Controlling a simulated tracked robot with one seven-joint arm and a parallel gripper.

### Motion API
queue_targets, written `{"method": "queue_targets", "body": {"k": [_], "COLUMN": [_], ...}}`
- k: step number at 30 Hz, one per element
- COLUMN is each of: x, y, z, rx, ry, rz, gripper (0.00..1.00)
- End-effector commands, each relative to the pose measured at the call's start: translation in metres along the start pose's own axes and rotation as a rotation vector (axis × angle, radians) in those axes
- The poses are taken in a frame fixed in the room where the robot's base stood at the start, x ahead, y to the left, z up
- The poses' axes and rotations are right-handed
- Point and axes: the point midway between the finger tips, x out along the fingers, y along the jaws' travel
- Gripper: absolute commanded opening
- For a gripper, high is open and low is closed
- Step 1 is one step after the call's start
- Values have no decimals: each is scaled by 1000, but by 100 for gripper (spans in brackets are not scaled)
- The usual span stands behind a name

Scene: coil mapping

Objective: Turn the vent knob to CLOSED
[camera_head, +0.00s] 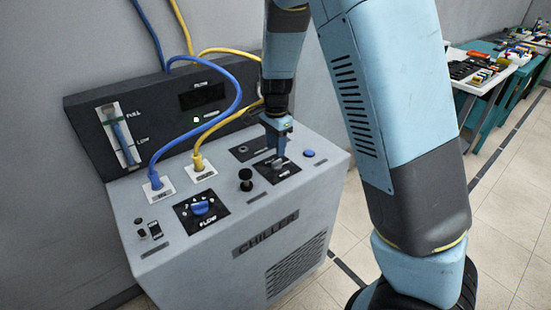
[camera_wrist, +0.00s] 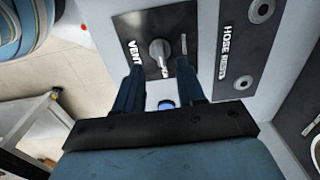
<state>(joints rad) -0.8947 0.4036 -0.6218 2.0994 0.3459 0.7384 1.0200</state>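The vent knob (camera_wrist: 160,50) is a grey knob with a pointed handle on a black plate marked VENT in the wrist view. Its handle points down and slightly right there. A second label beside the knob is too small to read. My gripper (camera_wrist: 160,66) is open, with one dark blue finger on each side of the knob's lower end and a gap to both. In the head view my gripper (camera_head: 277,143) points down over the vent plate (camera_head: 288,172) on the chiller top, and its fingers partly hide the knob.
The chiller (camera_head: 300,225) carries a blue FLOW knob (camera_head: 201,207), a black knob (camera_head: 245,176) and a blue button (camera_head: 309,153). Blue (camera_head: 185,133) and yellow (camera_head: 200,148) cables plug in behind. In the wrist view a HOSE plate (camera_wrist: 245,50) is right of the vent plate.

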Motion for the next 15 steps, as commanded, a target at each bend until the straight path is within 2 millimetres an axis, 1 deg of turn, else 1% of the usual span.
{"method": "queue_targets", "body": {"k": [1, 6, 10, 15], "x": [10, 35, 48, 55], "y": [1, 0, 0, 0], "z": [0, 0, 0, 0], "rx": [2, 1, 2, 1], "ry": [0, 0, 0, -1], "rz": [4, 3, 1, 0], "gripper": [39, 39, 39, 39]}}
